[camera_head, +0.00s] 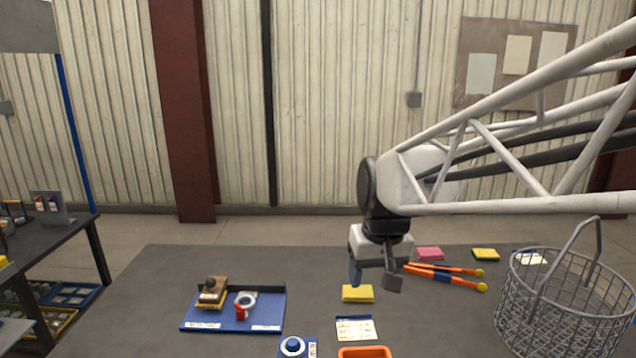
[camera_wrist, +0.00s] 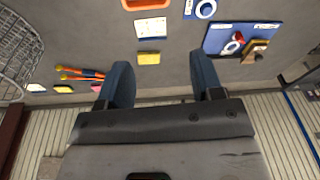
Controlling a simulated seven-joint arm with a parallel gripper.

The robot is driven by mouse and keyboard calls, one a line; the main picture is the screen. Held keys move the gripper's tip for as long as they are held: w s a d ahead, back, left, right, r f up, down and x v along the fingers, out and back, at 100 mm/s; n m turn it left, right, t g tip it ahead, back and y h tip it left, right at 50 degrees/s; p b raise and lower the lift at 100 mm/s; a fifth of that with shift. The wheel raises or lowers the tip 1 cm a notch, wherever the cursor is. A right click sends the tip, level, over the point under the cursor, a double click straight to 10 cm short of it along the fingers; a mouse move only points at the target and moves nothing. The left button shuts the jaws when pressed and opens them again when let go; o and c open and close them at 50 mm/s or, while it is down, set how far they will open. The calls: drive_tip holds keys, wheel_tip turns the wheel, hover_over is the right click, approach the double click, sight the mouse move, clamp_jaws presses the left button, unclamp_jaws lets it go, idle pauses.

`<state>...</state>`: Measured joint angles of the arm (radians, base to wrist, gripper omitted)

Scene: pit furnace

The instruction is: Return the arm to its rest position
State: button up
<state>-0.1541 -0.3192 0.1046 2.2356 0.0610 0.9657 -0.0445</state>
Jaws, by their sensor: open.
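My gripper (camera_head: 374,276) hangs above the grey table (camera_head: 220,268), its fingers pointing down. It is open and empty; both fingers stand apart in the wrist view (camera_wrist: 163,80). My white lattice arm reaches in from the right side of the head view. A yellow block (camera_head: 357,293) lies on the table below and slightly left of the fingers, apart from them as far as I can see. It also shows in the wrist view (camera_wrist: 149,58), ahead of the fingertips.
A wire basket (camera_head: 565,300) with a raised handle stands at the right. Orange-and-blue tongs (camera_head: 445,272) lie beside pink and yellow pads (camera_head: 485,254). A blue tray (camera_head: 232,322) holds small parts at the left. An orange tray (camera_head: 364,352) sits at the front edge of view.

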drive_tip(key=s+d+f, duration=0.1)
drive_tip(key=s+d, duration=0.2)
drive_tip(key=s, duration=0.3)
drive_tip(key=s+d+f+m, duration=0.1)
drive_tip(key=s+d+f, duration=0.1)
drive_tip(key=s, duration=0.4)
drive_tip(key=s+d+f+m+t+h, duration=0.1)
drive_tip(key=s+d, duration=0.2)
drive_tip(key=s, duration=0.2)
drive_tip(key=shift+s+d+f, duration=0.2)
drive_tip(key=shift+s+d, duration=0.1)
drive_tip(key=shift+s, duration=0.1)
idle(1.3)
